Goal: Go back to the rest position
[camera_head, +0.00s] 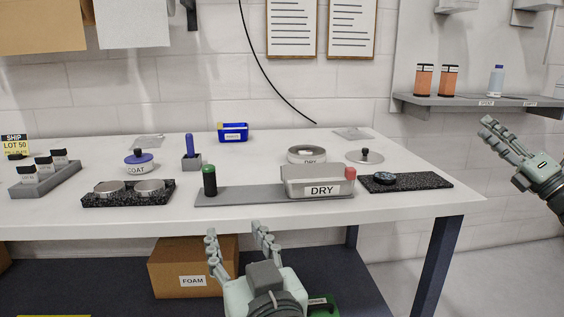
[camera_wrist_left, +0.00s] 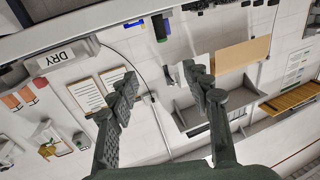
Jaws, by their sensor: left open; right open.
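My left gripper (camera_head: 238,240) is open and empty in front of the table's front edge, below the grey strip, in the head view. Its two spread fingers also show in the left wrist view (camera_wrist_left: 163,90), with nothing between them. My right gripper (camera_head: 488,139) is at the far right of the head view, raised to the right of the table and clear of it. Its fingers lie close together in the picture, and nothing shows in them.
The white table (camera_head: 330,220) holds a grey box marked DRY (camera_head: 312,177), a green-topped black cylinder (camera_head: 209,181), a dark textured pad (camera_head: 425,181) and a tray of two round discs (camera_head: 115,198). A wall shelf (camera_head: 470,106) is near my right gripper. A FOAM carton (camera_head: 185,262) stands below.

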